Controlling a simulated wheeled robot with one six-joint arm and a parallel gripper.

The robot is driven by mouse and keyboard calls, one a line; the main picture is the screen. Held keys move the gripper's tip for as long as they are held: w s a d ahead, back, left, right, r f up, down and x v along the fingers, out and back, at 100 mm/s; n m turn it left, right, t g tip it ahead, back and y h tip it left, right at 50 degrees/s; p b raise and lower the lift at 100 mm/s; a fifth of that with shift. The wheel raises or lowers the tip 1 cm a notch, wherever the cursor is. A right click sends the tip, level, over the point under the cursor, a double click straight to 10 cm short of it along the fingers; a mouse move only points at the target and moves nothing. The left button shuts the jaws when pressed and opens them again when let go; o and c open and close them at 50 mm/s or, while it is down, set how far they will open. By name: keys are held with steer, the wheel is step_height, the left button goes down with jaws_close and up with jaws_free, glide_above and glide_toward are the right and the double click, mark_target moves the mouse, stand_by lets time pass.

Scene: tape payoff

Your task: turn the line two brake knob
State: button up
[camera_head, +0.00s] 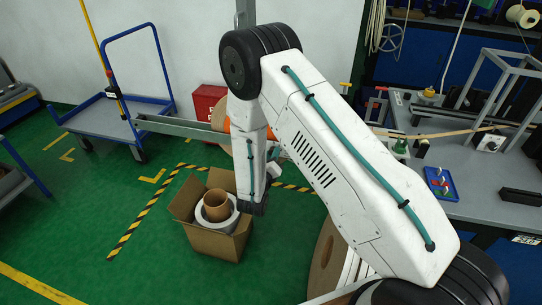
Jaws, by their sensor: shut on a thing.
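The end of my arm hangs down in the head view, left of the middle, with a dark wrist block at its lower end. My gripper (273,168) shows only in small part beside this wrist, shut; its fingertips and what they hold cannot be made out. A bit of orange (270,134) shows right behind the wrist; I cannot tell whether it is part of a knob. A brown roll (218,113) is partly hidden behind my arm. I cannot pick out the line two brake knob; my arm covers much of that area.
An open cardboard box (217,246) with rolls in it stands on the floor below my wrist. A large roll (326,258) is partly behind my arm. A grey bench (470,180) is at the right, a blue cart (105,118) at the left. Green floor is clear at lower left.

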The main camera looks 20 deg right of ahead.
steer(key=shift+a+n, duration=0.1)
steer(key=shift+n, duration=0.6)
steer(key=o, duration=1)
steer(key=shift+a, duration=0.1)
steer(key=v, duration=0.7)
steer(key=shift+s, duration=0.35)
steer(key=shift+a+f, duration=0.1)
